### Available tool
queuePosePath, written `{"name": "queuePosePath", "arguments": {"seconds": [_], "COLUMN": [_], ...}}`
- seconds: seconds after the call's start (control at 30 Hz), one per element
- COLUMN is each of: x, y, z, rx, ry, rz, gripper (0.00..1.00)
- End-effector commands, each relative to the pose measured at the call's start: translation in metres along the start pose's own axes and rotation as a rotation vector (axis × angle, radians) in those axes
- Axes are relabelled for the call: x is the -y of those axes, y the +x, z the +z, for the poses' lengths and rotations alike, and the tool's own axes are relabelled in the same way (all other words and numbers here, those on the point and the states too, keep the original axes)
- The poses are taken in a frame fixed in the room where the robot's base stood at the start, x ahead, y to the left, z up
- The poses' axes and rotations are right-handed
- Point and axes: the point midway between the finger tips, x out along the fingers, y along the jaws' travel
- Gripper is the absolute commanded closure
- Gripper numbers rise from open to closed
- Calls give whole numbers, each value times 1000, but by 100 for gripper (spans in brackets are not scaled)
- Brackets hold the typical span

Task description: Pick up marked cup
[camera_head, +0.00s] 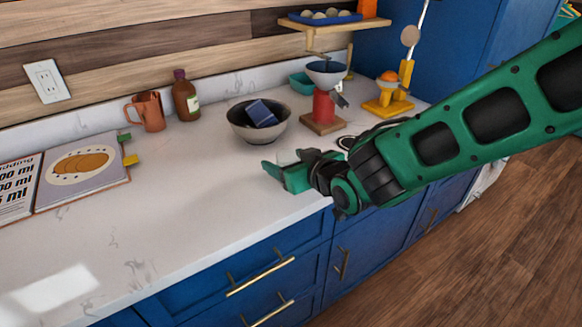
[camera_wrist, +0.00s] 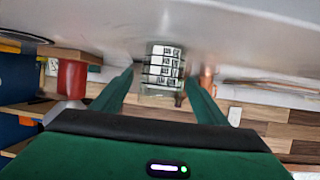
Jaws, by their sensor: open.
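The marked cup (camera_wrist: 163,62) is clear with dark printed marks. It shows in the wrist view, which is upside down, standing on the pale counter. My gripper (camera_wrist: 160,78) is open, with one green finger on each side of the cup in the picture. A gap shows between each finger and the cup. I cannot tell how deep the cup sits between the fingers. In the head view my gripper (camera_head: 276,176) is low over the counter near its front edge. The cup is mostly hidden there by my gripper.
A grey bowl (camera_head: 259,124) with a dark blue block in it stands behind my gripper. A red grinder (camera_head: 323,106) stands to its right, on a wooden base. A copper jug (camera_head: 150,111), a brown bottle (camera_head: 185,97) and an open book (camera_head: 82,169) are left. The front-left counter is clear.

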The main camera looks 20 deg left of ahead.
Motion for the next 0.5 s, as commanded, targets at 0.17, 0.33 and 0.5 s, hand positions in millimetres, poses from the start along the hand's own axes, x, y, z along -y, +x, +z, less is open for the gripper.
{"name": "queuePosePath", "arguments": {"seconds": [0.17, 0.33, 0.5], "x": [0, 0, 0], "y": [23, 31, 31], "z": [1, 1, 1], "rx": [1, 0, 0], "ry": [1, 0, 0], "rz": [-1, 0, 0], "gripper": [33, 33, 33]}}
